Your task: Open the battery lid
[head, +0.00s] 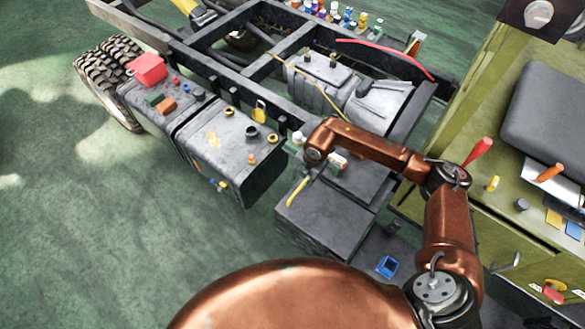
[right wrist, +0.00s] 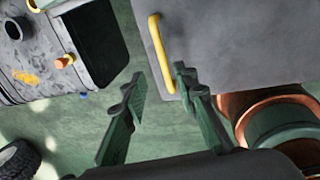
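The battery lid (head: 325,215) is the flat dark grey top of a box at the chassis side, and it looks closed. Its yellow bar handle (head: 297,191) runs along the left edge. The lid (right wrist: 235,45) and handle (right wrist: 160,50) also show in the right wrist view. My right gripper (right wrist: 157,80) is open, with its two dark green fingers apart. In that view the handle's lower end appears between the fingertips, nearer the right one. I see no grip on it, and the depth gap is unclear. My left gripper is not in view.
A grey tank (head: 225,145) with yellow and black caps stands left of the lid across a gap. A blue open box (head: 387,266) lies below right. An olive cabinet (head: 480,235) with tools stands at right. The green floor (head: 100,220) at left is clear.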

